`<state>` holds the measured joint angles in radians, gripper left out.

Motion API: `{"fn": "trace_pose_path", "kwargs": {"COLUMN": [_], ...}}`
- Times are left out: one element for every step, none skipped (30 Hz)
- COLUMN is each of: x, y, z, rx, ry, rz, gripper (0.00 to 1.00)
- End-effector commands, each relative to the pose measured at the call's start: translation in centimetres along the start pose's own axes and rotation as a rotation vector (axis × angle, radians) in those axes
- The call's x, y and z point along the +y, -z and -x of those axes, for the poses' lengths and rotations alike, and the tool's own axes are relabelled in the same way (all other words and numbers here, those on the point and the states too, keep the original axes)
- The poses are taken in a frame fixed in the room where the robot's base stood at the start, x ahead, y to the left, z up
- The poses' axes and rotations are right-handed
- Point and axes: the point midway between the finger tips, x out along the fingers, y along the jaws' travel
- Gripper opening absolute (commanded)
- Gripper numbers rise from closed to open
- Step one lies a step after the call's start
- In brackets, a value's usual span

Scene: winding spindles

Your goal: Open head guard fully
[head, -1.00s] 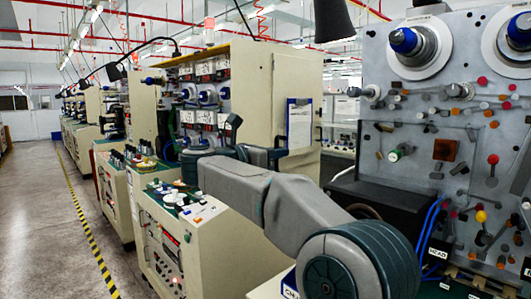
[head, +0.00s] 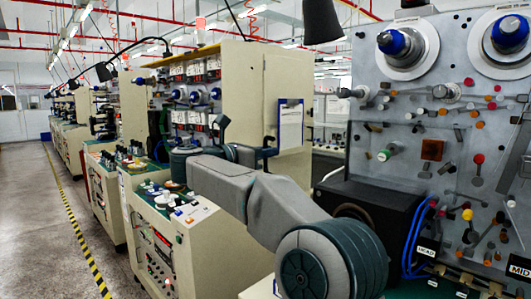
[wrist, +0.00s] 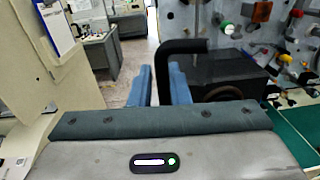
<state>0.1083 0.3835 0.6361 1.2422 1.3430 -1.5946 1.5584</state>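A black bent handle (wrist: 184,46) rises between my two blue fingers and turns right at its top in the wrist view. My gripper (wrist: 158,82) has its fingers close together, one on each side of the handle's upright part. The lower end of the handle is hidden behind my palm. A thin grey upright edge stands behind the handle's top. I cannot tell clearly where the clear guard sheet itself lies. The grey machine panel (head: 362,150) stands at the right in the head view, above the HEAD label (head: 427,251). My arm hides part of the area before it.
A beige cabinet (head: 257,95) with a clipboard (head: 290,125) stands left of the panel. A black box (head: 370,205) with blue cables sits below the panel. A row of machines runs back at left, beside an open aisle (head: 35,220) with a striped floor line.

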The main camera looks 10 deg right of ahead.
Motion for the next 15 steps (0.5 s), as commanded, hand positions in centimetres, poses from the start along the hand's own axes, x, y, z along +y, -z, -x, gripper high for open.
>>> {"fn": "trace_pose_path", "kwargs": {"x": [0.0, 0.0, 0.0, 0.0, 0.0, 0.0, 0.0, 0.0, 0.0, 0.1, 0.1, 0.1, 0.1, 0.1, 0.1], "y": [0.1, 0.1, 0.1, 0.1, 0.1, 0.1, 0.1, 0.1, 0.2, 0.2, 0.2, 0.3, 0.3, 0.3, 0.3], "z": [0.1, 0.1, 0.1, 0.1, 0.1, 0.1, 0.1, 0.1, 0.2, 0.4, 0.6, 1.1, 1.5, 2.0, 2.8], "rx": [0.001, 0.001, 0.001, 0.001, 0.002, 0.002, 0.002, 0.002, 0.002, 0.002, 0.002, 0.002, 0.002, 0.002, 0.002], "ry": [-0.001, -0.001, -0.001, -0.001, -0.001, -0.001, 0.000, 0.000, 0.000, 0.000, -0.001, -0.001, -0.003, -0.004, -0.004], "rz": [0.001, 0.001, 0.001, 0.001, 0.001, 0.001, 0.001, 0.001, 0.001, 0.001, 0.001, 0.001, 0.000, 0.000, -0.001], "gripper": [0.16, 0.16, 0.16, 0.16, 0.16, 0.16, 0.16, 0.16, 0.16, 0.16, 0.16, 0.16, 0.16, 0.16, 0.16]}}
